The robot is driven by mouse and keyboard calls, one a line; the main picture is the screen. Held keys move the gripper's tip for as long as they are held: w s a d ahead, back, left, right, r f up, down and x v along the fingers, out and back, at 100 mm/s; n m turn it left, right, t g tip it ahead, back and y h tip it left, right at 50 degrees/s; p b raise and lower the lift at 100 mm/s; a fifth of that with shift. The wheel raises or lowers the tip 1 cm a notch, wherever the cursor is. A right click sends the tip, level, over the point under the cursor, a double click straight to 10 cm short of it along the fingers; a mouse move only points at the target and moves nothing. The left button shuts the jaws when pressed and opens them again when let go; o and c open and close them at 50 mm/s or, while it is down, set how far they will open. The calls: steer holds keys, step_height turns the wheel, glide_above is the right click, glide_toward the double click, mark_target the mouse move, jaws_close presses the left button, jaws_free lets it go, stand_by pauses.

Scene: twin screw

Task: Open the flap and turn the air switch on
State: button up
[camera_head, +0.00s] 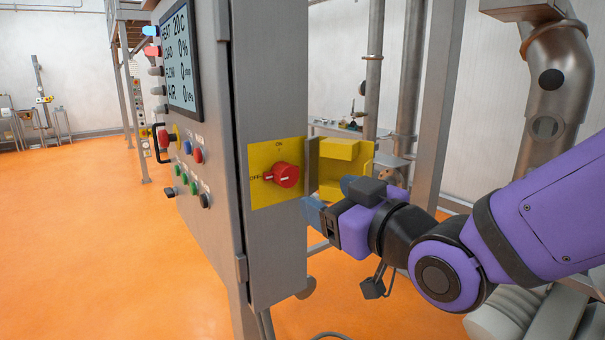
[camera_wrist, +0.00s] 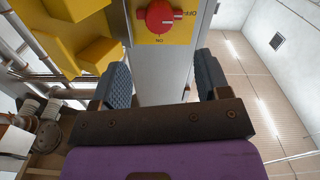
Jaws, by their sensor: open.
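The air switch is a red knob (camera_head: 286,175) on a yellow plate (camera_head: 262,192) on the cabinet's narrow side. ON is marked above the knob and OFF at its left; the knob's pointer faces OFF. The yellow flap (camera_head: 340,150) stands swung open to the right of the plate, leaving the knob uncovered. My gripper (camera_head: 330,200) is open and empty, just right of and below the knob, near the flap. In the wrist view the knob (camera_wrist: 160,16) shows upside down beyond the open fingers (camera_wrist: 162,78), apart from them, with the flap (camera_wrist: 85,45) at left.
The grey cabinet (camera_head: 275,250) has a display (camera_head: 180,60) and several buttons on its front. Metal posts and pipes (camera_head: 435,100) stand behind my arm. The orange floor (camera_head: 110,240) at left is clear.

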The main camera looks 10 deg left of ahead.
mark_target(290, 177)
steer(key=x, duration=1)
steer(key=shift+w+a, duration=0.2)
steer(key=shift+w, duration=0.1)
steer(key=c, duration=0.9)
